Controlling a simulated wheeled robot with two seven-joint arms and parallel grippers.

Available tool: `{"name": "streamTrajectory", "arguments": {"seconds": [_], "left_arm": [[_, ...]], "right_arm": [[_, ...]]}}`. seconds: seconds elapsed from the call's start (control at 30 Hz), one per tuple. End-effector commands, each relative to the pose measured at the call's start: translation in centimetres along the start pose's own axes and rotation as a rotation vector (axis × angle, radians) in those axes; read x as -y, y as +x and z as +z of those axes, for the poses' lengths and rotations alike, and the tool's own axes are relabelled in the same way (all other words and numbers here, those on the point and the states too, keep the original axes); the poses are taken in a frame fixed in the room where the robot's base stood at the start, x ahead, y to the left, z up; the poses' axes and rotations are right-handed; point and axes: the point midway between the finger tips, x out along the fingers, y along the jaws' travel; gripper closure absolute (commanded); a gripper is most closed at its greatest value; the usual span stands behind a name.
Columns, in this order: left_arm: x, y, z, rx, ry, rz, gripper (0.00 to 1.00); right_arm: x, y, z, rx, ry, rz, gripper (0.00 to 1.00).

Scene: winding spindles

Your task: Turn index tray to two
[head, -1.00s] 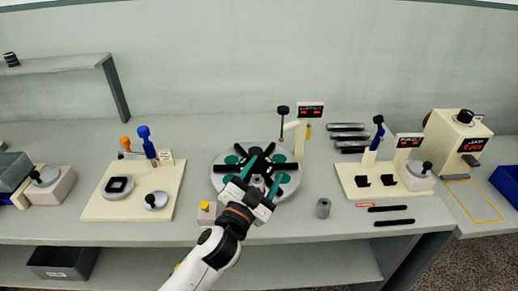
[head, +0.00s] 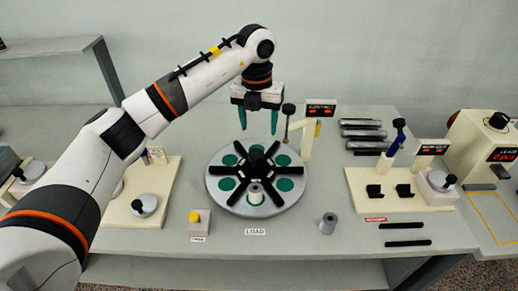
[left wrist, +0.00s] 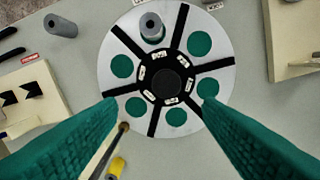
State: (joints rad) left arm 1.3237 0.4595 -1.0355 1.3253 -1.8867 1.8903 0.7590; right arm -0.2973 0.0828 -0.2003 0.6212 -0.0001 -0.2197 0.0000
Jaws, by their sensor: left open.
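The index tray (head: 268,209) is a round grey disc with black spokes, several green pads and a black hub (head: 257,161) with small labels, too small to read. A grey hollow cylinder (head: 256,194) stands on the tray's front pad, nearest the "LOAD" label (head: 256,231). My left gripper (head: 258,122) is open and empty, pointing down above the tray's back part. In the left wrist view its green fingers frame the tray (left wrist: 173,98), with the hub between and beyond them and the cylinder (left wrist: 152,27) at the top. My right gripper is not in view.
A post with a display (head: 320,108) and a black-knobbed lever (head: 289,109) stands close behind the tray, right of my gripper. A yellow-button box (head: 200,222) is at the front left. A loose cylinder (head: 328,223) stands right of the tray. Cream fixtures flank both sides.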

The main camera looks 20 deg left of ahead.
Motion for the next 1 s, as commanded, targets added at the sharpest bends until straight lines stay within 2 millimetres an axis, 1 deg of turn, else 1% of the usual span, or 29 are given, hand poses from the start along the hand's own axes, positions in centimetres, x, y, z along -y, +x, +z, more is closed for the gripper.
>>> {"name": "streamTrajectory", "arguments": {"seconds": [0.07,0.17,0.27,0.5,0.6,0.7,0.83,1.0], "left_arm": [[0.8,-0.2,-0.1,0.004,-0.016,-0.032,0.4],[0.9,0.8,0.0,0.007,-0.018,-0.037,0.4],[0.9,2.4,0.1,0.009,-0.016,-0.034,0.4],[0.9,7.2,0.1,0.008,-0.015,-0.03,0.4],[1.0,9.0,0.1,0.007,-0.014,-0.03,0.4],[1.0,10.3,0.1,0.006,-0.013,-0.029,0.4],[1.0,11.2,0.1,0.003,-0.013,-0.028,0.4],[1.0,11.6,0.1,0.003,-0.013,-0.029,0.4]], "right_arm": [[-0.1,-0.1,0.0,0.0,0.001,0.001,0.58],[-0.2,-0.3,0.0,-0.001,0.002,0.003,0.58],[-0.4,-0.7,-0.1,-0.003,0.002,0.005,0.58],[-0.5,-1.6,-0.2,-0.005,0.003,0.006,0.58],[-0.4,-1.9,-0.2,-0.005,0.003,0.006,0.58],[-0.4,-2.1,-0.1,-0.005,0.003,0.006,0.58],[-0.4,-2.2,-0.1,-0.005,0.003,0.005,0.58],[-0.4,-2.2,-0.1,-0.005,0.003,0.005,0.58]]}}
